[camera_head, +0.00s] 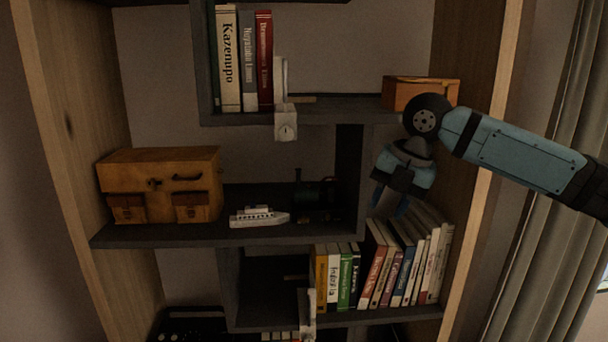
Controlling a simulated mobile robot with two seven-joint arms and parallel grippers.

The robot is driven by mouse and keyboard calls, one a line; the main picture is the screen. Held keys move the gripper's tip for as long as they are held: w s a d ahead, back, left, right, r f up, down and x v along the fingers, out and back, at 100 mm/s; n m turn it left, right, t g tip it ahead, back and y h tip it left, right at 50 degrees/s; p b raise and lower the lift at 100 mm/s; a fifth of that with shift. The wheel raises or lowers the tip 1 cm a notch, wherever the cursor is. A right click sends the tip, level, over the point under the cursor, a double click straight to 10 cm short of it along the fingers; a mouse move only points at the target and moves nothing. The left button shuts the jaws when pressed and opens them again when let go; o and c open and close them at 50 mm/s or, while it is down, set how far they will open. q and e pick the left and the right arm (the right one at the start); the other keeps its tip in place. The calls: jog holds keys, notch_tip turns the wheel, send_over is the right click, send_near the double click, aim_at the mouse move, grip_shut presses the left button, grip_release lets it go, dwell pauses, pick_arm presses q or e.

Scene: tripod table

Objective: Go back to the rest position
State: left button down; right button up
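My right arm (520,155) comes in from the right side, in front of the bookcase. My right gripper (389,204) points down, just above and in front of the row of leaning books (398,262) on the lower right shelf. Its two fingertips look apart, with nothing clearly held between them. Whether it touches the books is hard to tell. My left gripper is not in view.
The bookcase's right side panel (478,190) stands close behind my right arm. A wooden box (408,92) is on the upper shelf near my wrist. A brown case (160,180) and a white toy ship (259,217) sit on the middle shelf. A curtain (545,250) hangs at right.

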jog(key=s+a+f+m+t+y, duration=0.15)
jog(key=a+f+m, duration=0.25)
jog(key=f, duration=0.6)
jog(key=s+a+f+m+t+y, duration=0.1)
jog(key=s+a+f+m+y, duration=0.3)
jog(key=f, duration=0.6)
jog(key=s+a+f+m+t+y, duration=0.15)
jog(key=a+f+m, duration=0.3)
jog(key=f, duration=0.65)
jog(key=s+d+f+m+t+h, duration=0.2)
jog(key=s+d+f+m, duration=0.6)
jog(key=s, duration=0.4)
jog(key=s+d+f+m+t+h, duration=0.3)
jog(key=s+d+f+m+h, duration=0.2)
jog(key=s+d+f+m, duration=0.3)
jog(key=s+d+f, duration=0.1)
jog(key=s+f, duration=0.3)
jog(key=f, duration=0.1)
jog(key=shift+d+m, duration=0.35)
jog(key=shift+d, duration=0.05)
